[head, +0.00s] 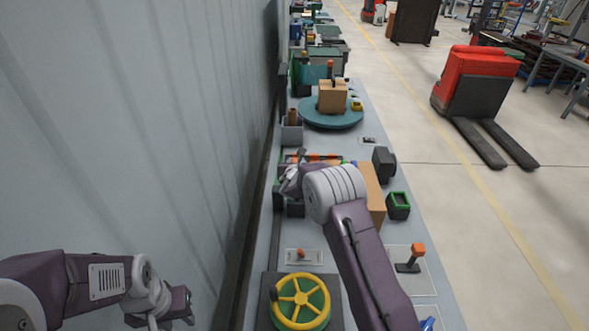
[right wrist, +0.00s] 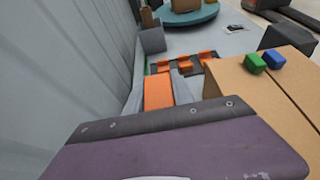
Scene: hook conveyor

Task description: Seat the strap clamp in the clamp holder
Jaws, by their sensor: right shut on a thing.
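My right gripper (head: 291,182) is over the workbench, beside a cardboard box. In the right wrist view an orange piece (right wrist: 158,92), which looks like the strap clamp, is between its grey fingers, which are shut on it. A dark rack with orange parts (right wrist: 186,66) lies just beyond the fingers and also shows in the head view (head: 318,157). It may be the clamp holder, but I cannot tell. My own wrist hides much of the area below. My left gripper (head: 180,306) is at the lower left, away from the bench; its jaw opening is unclear.
The cardboard box (right wrist: 246,82) bears a green block (right wrist: 256,63) and a blue block (right wrist: 274,58). A teal turntable (head: 331,118) stands farther back. A yellow handwheel (head: 301,301) and an orange-topped lever (head: 411,259) are nearer. A wall (head: 130,130) borders the left side.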

